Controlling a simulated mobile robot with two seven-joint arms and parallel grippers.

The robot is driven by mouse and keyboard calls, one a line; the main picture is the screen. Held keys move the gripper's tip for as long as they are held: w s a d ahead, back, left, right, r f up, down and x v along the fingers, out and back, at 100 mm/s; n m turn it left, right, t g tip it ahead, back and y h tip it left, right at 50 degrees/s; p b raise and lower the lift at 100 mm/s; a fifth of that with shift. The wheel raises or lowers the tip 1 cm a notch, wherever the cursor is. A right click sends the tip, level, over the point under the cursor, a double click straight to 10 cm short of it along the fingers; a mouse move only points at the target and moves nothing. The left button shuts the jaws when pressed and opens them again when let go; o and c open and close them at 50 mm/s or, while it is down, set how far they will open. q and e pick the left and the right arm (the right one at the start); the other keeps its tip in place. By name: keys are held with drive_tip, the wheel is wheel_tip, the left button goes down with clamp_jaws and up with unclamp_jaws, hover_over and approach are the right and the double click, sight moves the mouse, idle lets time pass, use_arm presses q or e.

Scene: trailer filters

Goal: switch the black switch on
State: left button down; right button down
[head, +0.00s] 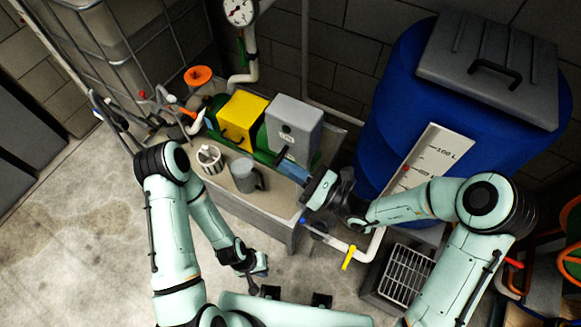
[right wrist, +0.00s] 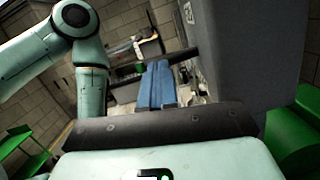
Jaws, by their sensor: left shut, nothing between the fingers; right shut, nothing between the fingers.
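A grey box (head: 293,122) with a small label stands on the bench beside a yellow box. A black lever (head: 284,154), which looks like the black switch, sticks out low from its front. In the right wrist view the lever (right wrist: 184,57) juts left from the grey box (right wrist: 250,50). My right gripper (head: 289,165) is shut and empty, its blue fingers close by the lever. In the right wrist view its fingertips (right wrist: 158,64) overlap the lever's end; I cannot tell whether they touch. My left gripper (head: 262,270) is shut and empty, low in front of the bench.
A grey mug (head: 244,176) and a white striped cup (head: 209,158) stand on the bench (head: 268,207) left of my right gripper. The yellow box (head: 242,119) is beside the grey box. A large blue barrel (head: 390,110) and white pipe with yellow valve (head: 348,258) stand right.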

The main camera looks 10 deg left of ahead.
idle(0.8)
